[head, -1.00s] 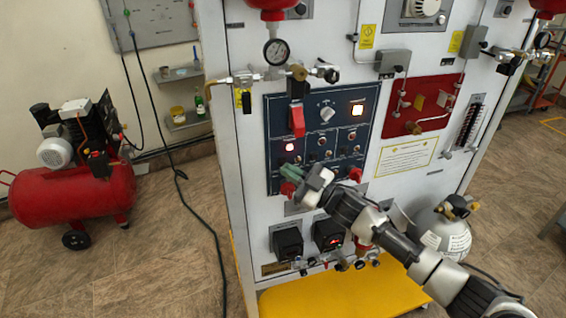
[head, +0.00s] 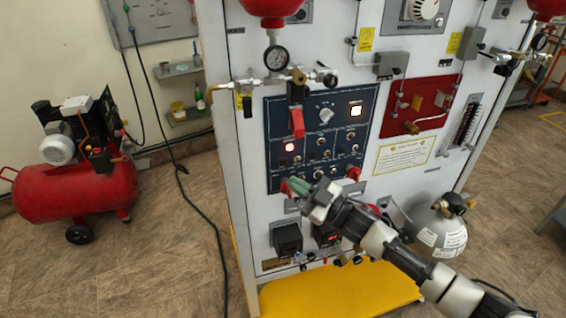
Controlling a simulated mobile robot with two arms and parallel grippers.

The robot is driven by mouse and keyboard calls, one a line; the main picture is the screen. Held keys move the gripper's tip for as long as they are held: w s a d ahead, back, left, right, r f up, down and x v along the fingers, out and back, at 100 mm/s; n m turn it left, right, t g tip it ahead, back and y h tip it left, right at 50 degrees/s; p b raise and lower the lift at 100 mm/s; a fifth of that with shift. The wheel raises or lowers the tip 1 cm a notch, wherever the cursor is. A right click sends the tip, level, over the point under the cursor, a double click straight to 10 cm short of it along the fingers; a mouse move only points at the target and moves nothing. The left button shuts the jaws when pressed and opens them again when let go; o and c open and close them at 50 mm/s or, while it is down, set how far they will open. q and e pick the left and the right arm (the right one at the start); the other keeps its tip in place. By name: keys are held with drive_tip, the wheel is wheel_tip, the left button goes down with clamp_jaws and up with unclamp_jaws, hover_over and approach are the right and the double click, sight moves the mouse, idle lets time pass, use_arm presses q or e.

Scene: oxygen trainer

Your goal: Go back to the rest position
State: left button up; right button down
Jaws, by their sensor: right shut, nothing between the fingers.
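My right gripper (head: 296,188) is in front of the lower edge of the dark blue control panel (head: 276,135) on the white trainer cabinet (head: 228,165). Its greenish fingers are shut and hold nothing. The fingertips overlap a red knob at the panel's lower left in the picture; I cannot tell whether they touch it. My right arm comes in from the lower right and hides part of the cabinet's lower front. The panel shows a red switch cover (head: 297,122), a lit white lamp (head: 356,109) and a lit red lamp (head: 290,147). My left gripper is not in view.
A gauge (head: 276,58) and fittings stick out above the panel. A grey cylinder (head: 437,229) stands right of my arm. A yellow base (head: 335,290) juts out below. A red compressor (head: 75,191) stands left, with open floor (head: 160,270) and a black hose between.

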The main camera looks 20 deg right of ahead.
drive_tip(key=d+f+m+h, duration=0.2)
drive_tip(key=f+m+h, duration=0.15)
drive_tip(key=f, duration=0.55)
drive_tip(key=d+f+m+h, duration=0.3)
drive_tip(key=f+h, duration=0.1)
drive_tip(key=f, duration=0.4)
drive_tip(key=s+d+f+m+g+h, duration=0.15)
drive_tip(key=s+f, duration=0.25)
drive_tip(key=f, duration=0.5)
drive_tip(key=s+d+f+m+g+h, duration=0.1)
drive_tip(key=s+d+f+h, duration=0.15)
drive_tip(key=s+f, duration=0.4)
drive_tip(key=s+f+m+g+h, duration=0.25)
drive_tip(key=s+f+g, duration=0.35)
drive_tip(key=s+f, duration=1.25)
drive_tip(key=s+a+f+g, duration=0.1)
drive_tip(key=s+f+g, duration=0.1)
drive_tip(key=s, duration=0.8)
drive_tip(key=s+a+f+g+h, duration=0.1)
drive_tip(key=s+a+f+g, duration=0.1)
drive_tip(key=s, duration=0.8)
drive_tip(key=shift+s+f+m+g, duration=0.25)
drive_tip(key=shift+f+m+g, duration=0.1)
drive_tip(key=shift+f+g, duration=0.45)
